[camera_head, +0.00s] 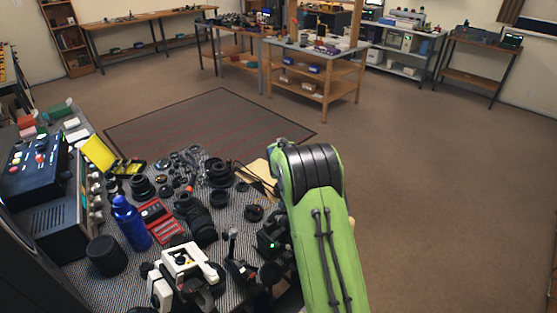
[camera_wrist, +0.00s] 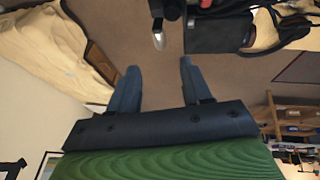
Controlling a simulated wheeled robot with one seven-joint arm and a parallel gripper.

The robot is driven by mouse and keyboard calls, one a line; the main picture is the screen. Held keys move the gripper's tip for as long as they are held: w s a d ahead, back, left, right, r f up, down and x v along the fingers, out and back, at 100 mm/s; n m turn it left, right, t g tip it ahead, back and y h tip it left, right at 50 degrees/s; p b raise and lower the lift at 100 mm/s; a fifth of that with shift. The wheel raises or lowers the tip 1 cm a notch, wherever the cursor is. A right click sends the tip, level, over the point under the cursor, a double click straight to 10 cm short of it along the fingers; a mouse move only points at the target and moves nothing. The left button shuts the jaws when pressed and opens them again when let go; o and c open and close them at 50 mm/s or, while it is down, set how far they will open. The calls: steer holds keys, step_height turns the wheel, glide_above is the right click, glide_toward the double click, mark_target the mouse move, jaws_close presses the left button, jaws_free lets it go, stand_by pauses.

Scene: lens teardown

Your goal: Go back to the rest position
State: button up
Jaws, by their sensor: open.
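My gripper (camera_wrist: 158,68) shows in the wrist view with its two dark fingers spread apart and nothing between them. A silver-tipped object and a black object lie beyond the fingertips at the top of that view, apart from the fingers as far as I can tell. In the head view my green arm rises at the lower right, beside the workbench (camera_head: 92,290). My gripper is not clearly visible there; the arm and bench clutter hide it.
The bench holds several black lenses and rings, a blue bottle (camera_head: 130,222), a red case (camera_head: 160,221), a black control box (camera_head: 32,170) and a white-and-black device (camera_head: 190,262). Open carpet lies to the right. A dark mat (camera_head: 205,125) and a wooden-legged table (camera_head: 318,52) stand farther back.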

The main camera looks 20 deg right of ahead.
steer(key=s+a+r+n+t+y, duration=0.1)
steer(key=s+a+r+n+t, duration=0.15)
steer(key=s+a+r, duration=0.4)
steer(key=s+a+r+n+t+y, duration=0.1)
steer(key=a+r+n, duration=0.25)
steer(key=r, duration=0.55)
steer(key=s+a+r+n+t+y, duration=0.1)
steer(key=s+a+n, duration=0.2)
steer(key=s+a, duration=0.3)
steer(key=s+a+r+n+t+y, duration=0.1)
steer(key=s+a+n, duration=0.3)
steer(key=s, duration=0.9)
steer(key=shift+a+r+n+t+y, duration=0.35)
steer(key=shift+a+r+y, duration=0.15)
steer(key=shift+a, duration=0.6)
